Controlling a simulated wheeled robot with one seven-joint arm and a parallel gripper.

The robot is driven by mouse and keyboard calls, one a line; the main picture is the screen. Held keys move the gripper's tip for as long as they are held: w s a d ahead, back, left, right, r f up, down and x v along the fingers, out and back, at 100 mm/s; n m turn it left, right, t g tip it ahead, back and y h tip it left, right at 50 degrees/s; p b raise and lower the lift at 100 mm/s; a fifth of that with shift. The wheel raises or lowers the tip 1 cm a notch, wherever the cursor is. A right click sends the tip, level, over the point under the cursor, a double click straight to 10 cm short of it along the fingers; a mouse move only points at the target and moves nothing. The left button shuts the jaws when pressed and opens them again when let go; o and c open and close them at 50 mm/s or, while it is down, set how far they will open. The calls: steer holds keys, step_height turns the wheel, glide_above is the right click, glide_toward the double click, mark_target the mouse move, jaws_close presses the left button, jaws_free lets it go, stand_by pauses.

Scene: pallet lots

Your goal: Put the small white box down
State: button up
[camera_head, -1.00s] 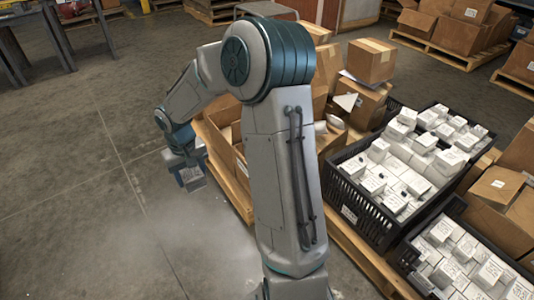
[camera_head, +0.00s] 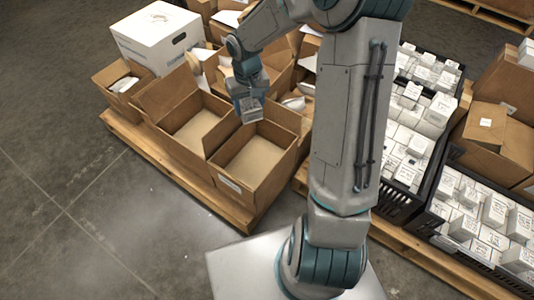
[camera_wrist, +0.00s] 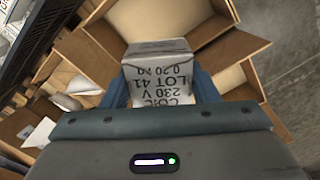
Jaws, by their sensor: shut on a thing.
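The small white box (camera_wrist: 158,80) is in the wrist view, with black print that reads in part "LOT 41" and "230 V". My gripper (camera_wrist: 160,92) is shut on it, one blue finger on each side. In the head view my gripper (camera_head: 248,105) holds the small white box (camera_head: 250,116) above the open cardboard boxes, near the wall between two of them. The nearer open box (camera_head: 232,184) and the one to its left (camera_head: 180,145) look empty inside. The exact height of the white box above them is hard to tell.
The open boxes stand on a wooden pallet (camera_head: 150,148). A large white carton (camera_head: 157,40) stands behind them. Black crates (camera_head: 432,215) full of white boxes are at the right. Bare floor (camera_head: 60,150) lies at the left.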

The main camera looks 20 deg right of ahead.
step_height(320, 180, down, 6)
steer(key=n, duration=0.2)
steer(key=n+p, duration=0.1)
steer(key=n, duration=0.3)
glide_above(256, 166)
step_height(256, 166, down, 12)
steer(key=shift+n, duration=0.3)
step_height(256, 166, down, 6)
steer(key=shift+s+a+r+b, duration=0.1)
steer(key=shift+r+b, duration=0.1)
steer(key=shift+b, duration=1.05)
steer(key=shift+f+b, duration=0.85)
steer(key=shift+f, duration=1.2)
steer(key=shift+f, duration=0.1)
steer(key=shift+f, duration=0.15)
steer(key=o, duration=1.1)
